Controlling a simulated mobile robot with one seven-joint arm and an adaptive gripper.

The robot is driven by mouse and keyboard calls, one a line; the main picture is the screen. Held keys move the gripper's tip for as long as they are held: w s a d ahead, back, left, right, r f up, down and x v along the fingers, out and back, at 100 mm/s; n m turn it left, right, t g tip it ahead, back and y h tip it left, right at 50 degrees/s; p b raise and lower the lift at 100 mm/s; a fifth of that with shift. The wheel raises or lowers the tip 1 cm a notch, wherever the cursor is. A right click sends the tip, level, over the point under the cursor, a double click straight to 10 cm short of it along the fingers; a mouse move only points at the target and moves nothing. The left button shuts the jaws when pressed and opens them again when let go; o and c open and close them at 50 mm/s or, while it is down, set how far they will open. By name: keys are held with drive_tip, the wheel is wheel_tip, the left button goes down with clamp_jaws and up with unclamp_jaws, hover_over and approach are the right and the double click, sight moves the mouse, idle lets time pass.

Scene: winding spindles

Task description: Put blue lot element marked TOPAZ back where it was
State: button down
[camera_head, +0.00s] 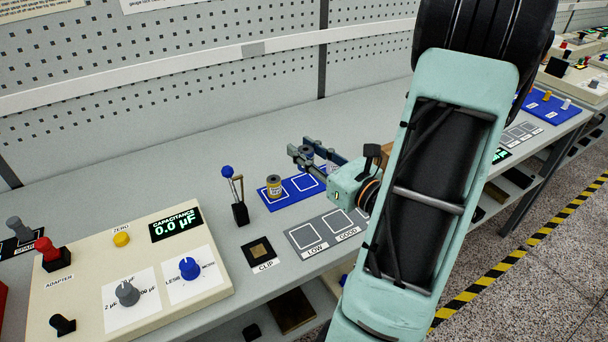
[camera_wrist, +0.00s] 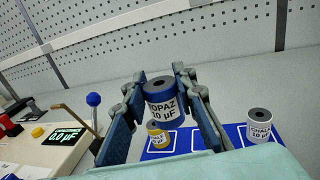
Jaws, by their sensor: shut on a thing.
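The blue lot element marked TOPAZ 10 µF (camera_wrist: 163,107) is upright between the two fingers of my gripper (camera_wrist: 164,93), which is shut on it. In the head view, the element (camera_head: 306,154) shows partly between the fingers of my gripper (camera_head: 313,153), above the blue mat (camera_head: 294,199). The mat (camera_wrist: 233,133) has white-outlined squares. A yellow element (camera_head: 274,186) stands on its left square and is partly hidden behind the held one in the wrist view. A white element marked CHALK 10 µF (camera_wrist: 260,126) stands on the right square. The middle square (camera_wrist: 206,139) looks empty.
A lever with a blue knob (camera_head: 228,172) stands left of the mat. The capacitance meter (camera_head: 130,285) reads 0.0 µF. A perforated wall rises behind the bench.

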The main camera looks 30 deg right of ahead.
drive_tip(key=shift+w+d+f+b, duration=0.3)
drive_tip(key=shift+w+b, duration=0.2)
drive_tip(key=shift+b, duration=0.1)
drive_tip(key=w+d+f, duration=0.1)
drive_tip(key=f, duration=0.1)
drive_tip(key=w+d+f, duration=0.1)
drive_tip(key=w+f, duration=0.1)
drive_tip(key=w+d+f, duration=0.1)
drive_tip(key=w+f, duration=0.1)
drive_tip(key=shift+w+d+f, duration=0.15)
drive_tip(key=shift+w, duration=0.1)
wheel_tip(320, 180, down, 3)
drive_tip(key=shift+w+d+f+b, duration=0.1)
drive_tip(key=shift+w+f+b, duration=0.05)
drive_tip(key=shift+b, duration=0.25)
drive_tip(key=shift+f+b, duration=0.6)
drive_tip(key=c, duration=1.6)
unclamp_jaws()
drive_tip(key=shift+r, duration=0.15)
